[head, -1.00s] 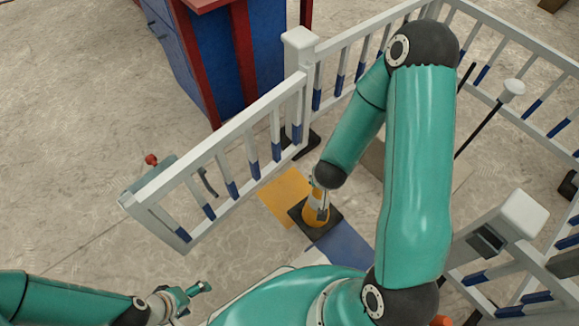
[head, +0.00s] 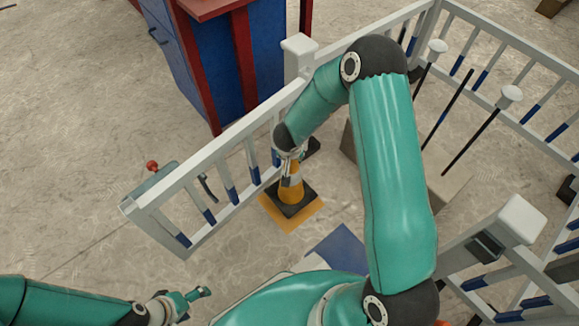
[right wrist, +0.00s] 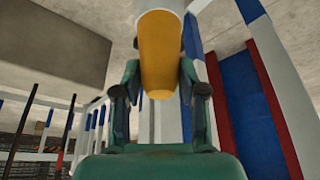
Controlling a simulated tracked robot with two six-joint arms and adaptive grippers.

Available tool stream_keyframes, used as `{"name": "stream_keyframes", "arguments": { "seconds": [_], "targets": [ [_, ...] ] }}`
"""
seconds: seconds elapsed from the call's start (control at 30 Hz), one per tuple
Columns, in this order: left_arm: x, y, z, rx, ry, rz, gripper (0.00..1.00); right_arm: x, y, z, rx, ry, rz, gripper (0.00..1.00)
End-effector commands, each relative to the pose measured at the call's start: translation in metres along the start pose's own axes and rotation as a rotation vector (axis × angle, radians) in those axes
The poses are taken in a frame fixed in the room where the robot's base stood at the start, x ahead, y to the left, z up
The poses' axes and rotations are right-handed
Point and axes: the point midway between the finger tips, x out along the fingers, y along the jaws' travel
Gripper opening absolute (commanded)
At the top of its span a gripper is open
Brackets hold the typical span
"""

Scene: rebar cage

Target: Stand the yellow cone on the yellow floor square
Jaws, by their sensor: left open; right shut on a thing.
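The yellow cone (head: 291,192), with a white band and a dark square base, stands upright over the yellow floor square (head: 305,219). The square's orange-yellow edges show around the front of the base; I cannot tell whether the base touches the floor. My right gripper (head: 290,156) is shut on the cone's upper part from above. In the right wrist view the cone (right wrist: 160,60) fills the space between the two fingers (right wrist: 160,95). My left gripper (head: 200,294) is open and empty at the lower left, far from the cone.
A white railing with blue-banded bars (head: 225,150) runs close behind and left of the cone. A blue floor square (head: 340,250) lies to its right. A blue and red cabinet (head: 215,60) stands beyond the railing. Black poles with white tops (head: 510,95) stand at right.

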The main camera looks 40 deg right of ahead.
Motion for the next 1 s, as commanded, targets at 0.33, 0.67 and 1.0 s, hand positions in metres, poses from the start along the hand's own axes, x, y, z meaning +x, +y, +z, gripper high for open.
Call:
{"name": "stream_keyframes", "arguments": {
  "seconds": [0.33, 0.67, 1.0],
  "targets": [
    [0.022, -0.008, 0.000, 0.000, 0.000, 0.000, 0.78, 0.026, 0.000, 0.011, 0.001, 0.002, 0.000, 0.00],
    [0.040, -0.015, 0.000, 0.000, 0.000, 0.000, 0.78, 0.048, 0.001, 0.020, 0.000, 0.001, 0.000, 0.00],
    [0.057, -0.021, 0.000, 0.000, 0.000, 0.000, 0.78, 0.065, -0.002, 0.023, 0.002, 0.003, 0.000, 0.00]
  ]
}}
